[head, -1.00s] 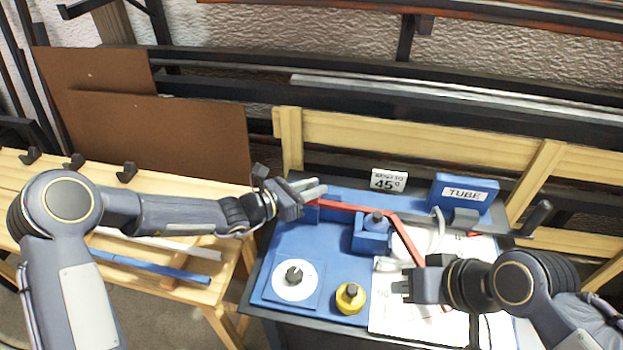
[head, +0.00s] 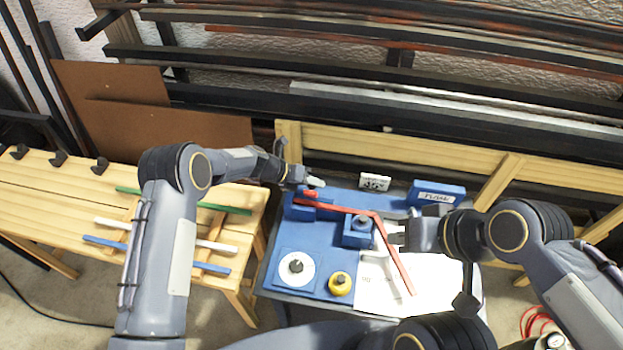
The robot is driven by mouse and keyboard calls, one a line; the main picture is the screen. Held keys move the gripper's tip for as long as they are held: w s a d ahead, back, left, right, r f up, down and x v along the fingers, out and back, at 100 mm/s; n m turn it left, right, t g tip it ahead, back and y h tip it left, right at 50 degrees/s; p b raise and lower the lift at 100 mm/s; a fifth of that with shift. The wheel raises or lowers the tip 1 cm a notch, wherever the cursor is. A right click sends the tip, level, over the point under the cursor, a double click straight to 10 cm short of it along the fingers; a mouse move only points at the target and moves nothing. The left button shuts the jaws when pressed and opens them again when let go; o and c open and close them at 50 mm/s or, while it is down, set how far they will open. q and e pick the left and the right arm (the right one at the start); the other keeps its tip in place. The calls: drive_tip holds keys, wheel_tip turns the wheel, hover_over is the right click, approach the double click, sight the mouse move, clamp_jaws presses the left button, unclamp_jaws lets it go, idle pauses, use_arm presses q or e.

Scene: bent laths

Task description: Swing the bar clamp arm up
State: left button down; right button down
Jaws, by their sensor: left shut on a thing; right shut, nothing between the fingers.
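A blue bending fixture (head: 270,268) stands on the dark-topped bench. A red lath (head: 340,207) lies across it, bent at the round post (head: 361,222), its right leg running toward the front. A short red piece (head: 310,194), apparently the bar clamp arm, shows above the blue block at the lath's left end. My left gripper (head: 316,182) is shut at this piece; its fingers partly cover the contact, and the arm's exact tilt is hard to tell. My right gripper (head: 393,240) is shut and empty, just right of the lath's bent leg.
A white dial (head: 296,267) and yellow knob (head: 340,284) sit at the fixture's front. Behind are a 45° sign (head: 374,182) and a blue TUBE box (head: 436,195). White sheets (head: 375,290) lie at right. A slatted wooden bench (head: 60,200) with coloured laths stands left.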

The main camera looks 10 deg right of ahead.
use_arm(q)
drive_tip(key=shift+w+d+f+n+g+y+b, duration=0.2)
drive_tip(key=shift+w+n+g+y+b, duration=0.35)
drive_tip(key=shift+b, duration=0.95)
drive_tip(key=shift+w+d+f+n+g+y+b, duration=0.15)
drive_tip(key=shift+n+g+b, duration=0.15)
drive_tip(key=shift+g+b, duration=0.9)
drive_tip(key=shift+w+d+f+n+g+y+b, duration=0.1)
drive_tip(key=shift+w+f+n+g+y+b, duration=0.25)
drive_tip(key=shift+b, duration=1.45)
drive_tip(key=shift+s+r, duration=0.1)
drive_tip(key=shift+r, duration=0.1)
drive_tip(key=c, duration=1.3)
unclamp_jaws()
drive_tip(key=shift+o, duration=0.2)
drive_tip(key=shift+a, duration=0.1)
drive_tip(key=v, duration=0.7)
drive_tip(key=shift+a+r, duration=0.25)
